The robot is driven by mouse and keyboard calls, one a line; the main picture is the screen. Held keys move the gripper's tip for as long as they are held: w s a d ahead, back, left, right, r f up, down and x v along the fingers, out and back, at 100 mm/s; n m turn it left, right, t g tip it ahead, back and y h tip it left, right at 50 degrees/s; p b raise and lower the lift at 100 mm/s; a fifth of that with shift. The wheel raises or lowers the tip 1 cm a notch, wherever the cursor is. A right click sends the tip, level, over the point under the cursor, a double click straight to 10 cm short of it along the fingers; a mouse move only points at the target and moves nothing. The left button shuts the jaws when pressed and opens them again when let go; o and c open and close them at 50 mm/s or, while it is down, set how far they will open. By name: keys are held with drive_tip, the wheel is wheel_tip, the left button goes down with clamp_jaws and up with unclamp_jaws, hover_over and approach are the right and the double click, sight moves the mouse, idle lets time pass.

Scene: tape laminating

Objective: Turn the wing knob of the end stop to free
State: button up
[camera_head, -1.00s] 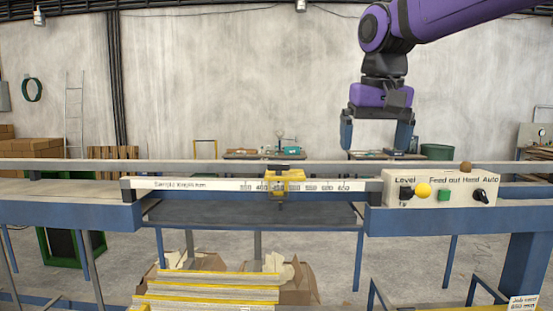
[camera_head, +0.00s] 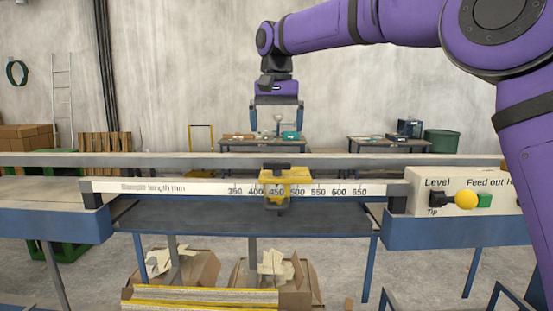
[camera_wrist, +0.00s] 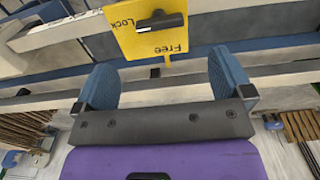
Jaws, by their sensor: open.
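The end stop (camera_head: 298,188) is a yellow block on the long scale rail, near the 450–500 marks. Its black wing knob (camera_wrist: 161,22) shows in the wrist view on a yellow plate lettered "Lock" and "Free", upside down there. The knob's bar lies nearly level across that picture, beside "Lock" and above "Free"; I cannot tell which setting it marks. My gripper (camera_head: 277,132) hangs fingers-down above the end stop in the head view. Its blue fingers (camera_wrist: 162,75) are apart and empty, not touching the knob.
The scale rail (camera_head: 150,187) runs left to right over a dark blue table gap. A control box (camera_head: 445,185) with a yellow ball lever (camera_head: 466,200) stands to the right. Cartons (camera_head: 180,268) lie on the floor below. The air around the gripper is clear.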

sight(277, 169)
wheel_tip(277, 169, down, 9)
idle(0.4)
drive_tip(key=c, duration=0.9)
